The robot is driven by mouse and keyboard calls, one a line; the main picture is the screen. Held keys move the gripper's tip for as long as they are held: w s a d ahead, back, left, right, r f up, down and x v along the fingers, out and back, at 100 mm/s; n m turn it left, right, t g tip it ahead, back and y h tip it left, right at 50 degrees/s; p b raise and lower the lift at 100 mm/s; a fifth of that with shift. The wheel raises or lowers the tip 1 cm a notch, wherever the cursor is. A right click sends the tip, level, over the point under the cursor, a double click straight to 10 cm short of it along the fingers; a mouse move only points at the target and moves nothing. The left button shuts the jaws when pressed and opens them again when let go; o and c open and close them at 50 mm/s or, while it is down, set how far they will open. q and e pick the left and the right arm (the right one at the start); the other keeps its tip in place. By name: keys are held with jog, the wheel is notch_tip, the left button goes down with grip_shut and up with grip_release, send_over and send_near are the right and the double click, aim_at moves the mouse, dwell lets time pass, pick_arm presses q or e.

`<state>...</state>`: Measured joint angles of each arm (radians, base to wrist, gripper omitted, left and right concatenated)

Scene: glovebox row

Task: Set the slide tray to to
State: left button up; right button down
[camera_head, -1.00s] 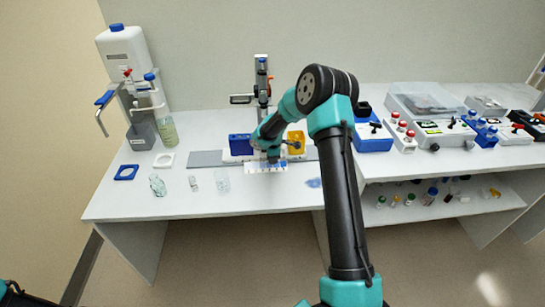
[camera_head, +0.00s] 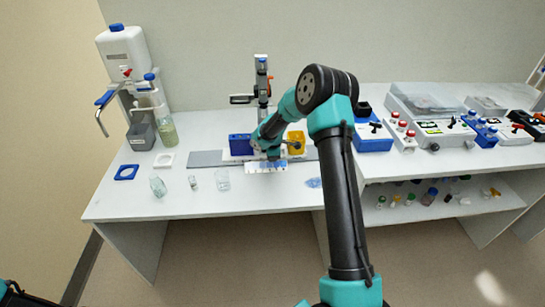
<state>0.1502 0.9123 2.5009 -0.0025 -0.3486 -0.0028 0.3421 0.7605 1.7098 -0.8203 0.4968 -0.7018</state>
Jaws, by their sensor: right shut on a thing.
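The slide tray (camera_head: 282,167) is a small white piece with blue marks, at the front of a grey rail (camera_head: 207,158) on the bench. A blue block (camera_head: 240,144) and a yellow block (camera_head: 297,138) stand just behind it. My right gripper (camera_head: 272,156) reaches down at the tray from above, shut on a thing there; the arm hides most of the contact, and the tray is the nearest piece. Of my left arm only a small part shows at the lower left corner; its gripper is out of view.
Glass vessels (camera_head: 222,180) stand at the left front of the bench. A white canister (camera_head: 124,52) and a blue frame (camera_head: 126,172) are at the far left. Control boxes (camera_head: 447,132) fill the right. A clear strip runs along the front edge.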

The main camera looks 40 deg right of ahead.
jog(key=w+a, duration=0.1)
jog(key=a, duration=0.1)
jog(key=w+a, duration=0.2)
jog(key=a, duration=0.1)
jog(key=shift+w+a, duration=0.25)
jog(key=shift+a, duration=0.05)
jog(key=c, duration=1.2)
grip_release()
jog(key=shift+o, duration=0.2)
jog(key=shift+r, duration=0.15)
notch_tip(320, 180, up, 17)
jog(key=s+a, duration=0.1)
jog(key=s, duration=0.2)
jog(key=shift+a, duration=0.3)
